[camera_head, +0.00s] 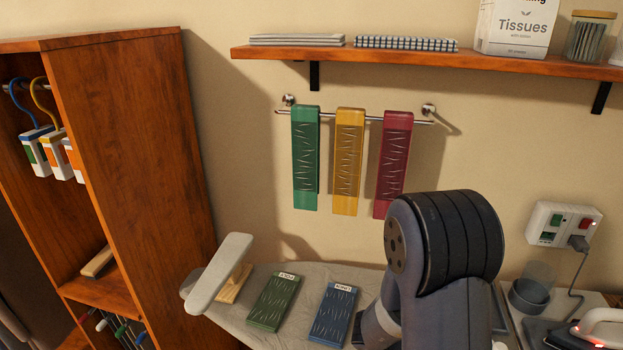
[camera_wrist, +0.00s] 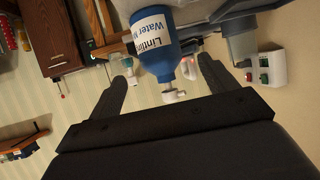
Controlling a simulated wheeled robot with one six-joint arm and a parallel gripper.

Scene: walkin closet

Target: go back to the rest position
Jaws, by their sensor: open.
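My gripper (camera_wrist: 162,70) shows in the wrist view with its two dark fingers spread apart. It is open, and nothing touches the fingers. A blue and white bottle (camera_wrist: 158,45) with a label reading "Water" shows in the gap, seemingly beyond the fingertips. In the head view my arm (camera_head: 445,255) rises at the lower right, in front of the ironing board (camera_head: 230,318), and its gripper end is hidden or out of frame.
Green, yellow and red cloths hang on a wall rail (camera_head: 360,117) under a wooden shelf (camera_head: 400,62). Green (camera_head: 274,302) and blue (camera_head: 334,314) folded pieces lie on the board. A wooden cabinet (camera_head: 140,130) stands left. A socket (camera_head: 562,225) and an iron (camera_head: 597,328) are right.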

